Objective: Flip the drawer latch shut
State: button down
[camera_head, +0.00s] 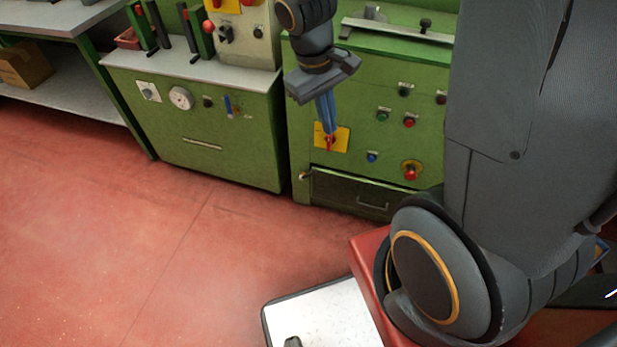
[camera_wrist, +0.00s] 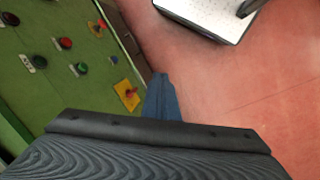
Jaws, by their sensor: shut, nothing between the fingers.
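The dark drawer (camera_head: 340,188) sits low in the green machine cabinet and looks closed, with a metal handle on its front. A small brass-coloured latch (camera_head: 306,174) is at the drawer's upper left corner; its exact position is too small to tell. My gripper (camera_head: 328,125) points down in front of the cabinet, above the latch and a little to its right. Its blue fingers are together and empty. In the wrist view the fingers (camera_wrist: 162,98) show beside the drawer's dark front (camera_wrist: 131,42); the latch cannot be made out there.
A red switch on a yellow plate (camera_head: 341,140) is close behind my fingertips. Several buttons and a red emergency knob (camera_head: 410,172) are to the right. A second green cabinet (camera_head: 220,150) stands to the left. The red floor (camera_head: 150,250) in front is clear.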

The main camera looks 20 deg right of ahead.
jog(key=w+a+f+n+t+h+b, duration=0.1)
jog(key=w+f+n+b, duration=0.2)
jog(key=w+f, duration=0.6)
jog(key=w+a+f+n+t+h+b, duration=0.1)
jog(key=w+f+b, duration=0.7)
jog(key=f, duration=0.8)
jog(key=w+a+f+n+t+h+b, duration=0.2)
jog(key=w+f+n+b, duration=0.3)
jog(key=w+f, duration=0.5)
notch_tip(320, 180, down, 3)
jog(key=shift+w+a+r+n+b, duration=0.1)
jog(key=shift+w+a+n+b, duration=0.1)
jog(key=shift+a+n+b, duration=0.35)
jog(key=shift+a, duration=0.1)
jog(key=b, duration=0.3)
send_over(308, 175)
jog(key=w+a, duration=0.1)
jog(key=a, duration=0.1)
jog(key=shift+w+a+f, duration=0.1)
jog(key=shift+a+f, duration=0.05)
jog(key=shift+f, duration=2.65)
jog(key=shift+f, duration=0.1)
jog(key=shift+s+d+f+b, duration=0.2)
jog(key=shift+d+b, duration=0.1)
jog(key=shift+b, duration=0.1)
